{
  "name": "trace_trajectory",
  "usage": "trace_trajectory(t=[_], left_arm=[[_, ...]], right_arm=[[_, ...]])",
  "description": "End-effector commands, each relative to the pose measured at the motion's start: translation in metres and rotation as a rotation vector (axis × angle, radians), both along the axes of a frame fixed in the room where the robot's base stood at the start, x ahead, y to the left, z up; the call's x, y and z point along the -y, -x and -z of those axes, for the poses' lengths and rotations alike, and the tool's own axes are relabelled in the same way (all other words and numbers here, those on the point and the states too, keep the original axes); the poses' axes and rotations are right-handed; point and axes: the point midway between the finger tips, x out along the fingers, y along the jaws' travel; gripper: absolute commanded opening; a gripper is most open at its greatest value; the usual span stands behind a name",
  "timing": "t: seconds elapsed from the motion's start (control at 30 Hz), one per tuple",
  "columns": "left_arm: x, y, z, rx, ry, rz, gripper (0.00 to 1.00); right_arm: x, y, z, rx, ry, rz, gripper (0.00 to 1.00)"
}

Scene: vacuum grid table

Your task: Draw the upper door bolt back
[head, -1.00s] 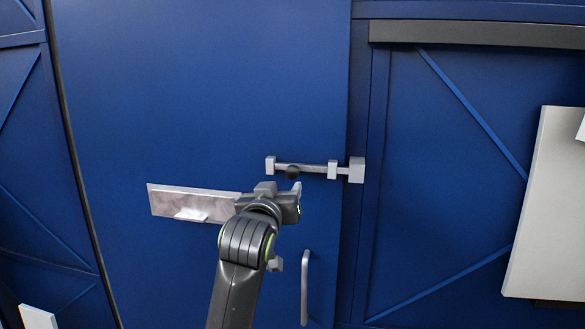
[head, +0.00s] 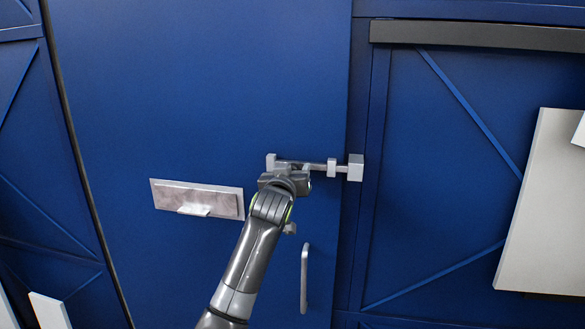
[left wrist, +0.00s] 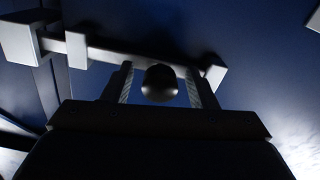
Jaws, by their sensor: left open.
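The upper door bolt is a grey rod (head: 320,167) lying level across the blue door. It runs through brackets and its right end reaches the square block (head: 355,168) on the frame. In the left wrist view the rod (left wrist: 140,61) crosses the top, with the block (left wrist: 18,42) at the left. The bolt's dark round knob (left wrist: 160,83) sits between the two fingers of my left gripper (left wrist: 158,73), with a gap on each side. This gripper (head: 290,168) is open at the bolt in the head view and hides the knob there. My right gripper is not in view.
A vertical door handle (head: 304,278) is below the bolt. A small grey block (head: 290,228) shows beside my arm. A metal plate with a ledge (head: 196,198) is on the door to the left. A pale panel (head: 540,205) stands at the right.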

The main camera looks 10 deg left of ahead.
Motion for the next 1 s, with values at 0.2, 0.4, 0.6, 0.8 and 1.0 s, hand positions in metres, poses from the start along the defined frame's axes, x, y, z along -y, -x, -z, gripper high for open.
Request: trace_trajectory(t=[0.2,0.4,0.6,0.8,1.0], left_arm=[[0.0,-0.003,0.001,-0.001,0.0,0.0,0.52],[0.0,-0.002,0.0,0.0,0.0,0.0,0.43],[0.0,-0.002,0.0,0.0,0.0,0.0,0.17],[0.0,-0.002,0.0,-0.001,0.0,0.0,0.0],[-0.015,-0.003,0.001,0.0,-0.002,-0.003,0.0]], right_arm=[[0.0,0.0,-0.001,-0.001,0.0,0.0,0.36],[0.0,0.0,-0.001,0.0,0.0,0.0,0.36],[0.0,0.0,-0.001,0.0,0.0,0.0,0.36],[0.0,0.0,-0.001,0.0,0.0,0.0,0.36],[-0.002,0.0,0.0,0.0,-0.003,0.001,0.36]])
